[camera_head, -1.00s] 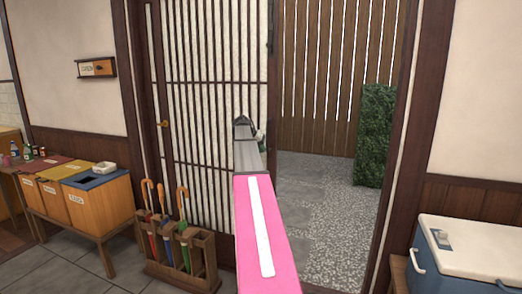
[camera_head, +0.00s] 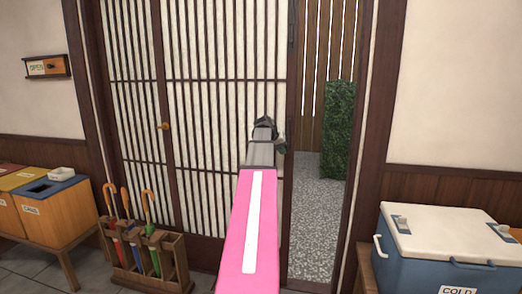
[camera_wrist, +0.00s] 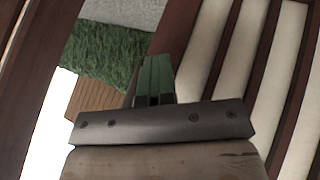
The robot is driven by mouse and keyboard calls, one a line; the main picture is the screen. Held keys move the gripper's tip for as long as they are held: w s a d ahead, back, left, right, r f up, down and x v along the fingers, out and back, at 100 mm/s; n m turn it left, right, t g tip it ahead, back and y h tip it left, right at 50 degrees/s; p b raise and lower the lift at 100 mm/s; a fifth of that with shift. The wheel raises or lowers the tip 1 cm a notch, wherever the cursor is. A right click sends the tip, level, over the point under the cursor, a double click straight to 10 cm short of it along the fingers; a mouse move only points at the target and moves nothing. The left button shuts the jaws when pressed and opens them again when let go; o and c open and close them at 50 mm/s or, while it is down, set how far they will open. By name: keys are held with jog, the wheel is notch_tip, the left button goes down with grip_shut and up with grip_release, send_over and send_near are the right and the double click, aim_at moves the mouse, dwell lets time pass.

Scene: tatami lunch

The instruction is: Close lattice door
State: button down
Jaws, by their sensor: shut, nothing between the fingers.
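The lattice door (camera_head: 215,125) is a sliding panel of dark wooden bars over pale paper. It covers most of the doorway, with a gap at its right showing the outside. My gripper (camera_head: 266,125) is shut and empty at the right part of the door, near its right edge stile. In the wrist view, the green-grey fingers (camera_wrist: 155,80) are together close to the dark door edge, and the door's bars (camera_wrist: 245,60) lie to the right. Whether the fingers touch the door cannot be told.
An umbrella stand (camera_head: 150,265) stands low in front of the door at left, beside sorting bins (camera_head: 55,215). A blue cooler (camera_head: 440,250) stands right of the doorway. A green hedge (camera_head: 336,130) shows through the gap. A small OPEN sign (camera_head: 46,67) hangs on the left wall.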

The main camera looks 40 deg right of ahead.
jog(key=s+d, duration=1.7)
jog(key=s, duration=0.5)
jog(key=shift+d, duration=0.15)
jog(key=w+a+r, duration=0.3)
jog(key=a+r, duration=0.4)
jog(key=a, duration=0.2)
jog(key=shift+w+a+r, duration=0.15)
jog(key=shift+w+a, duration=0.1)
jog(key=shift+w, duration=0.05)
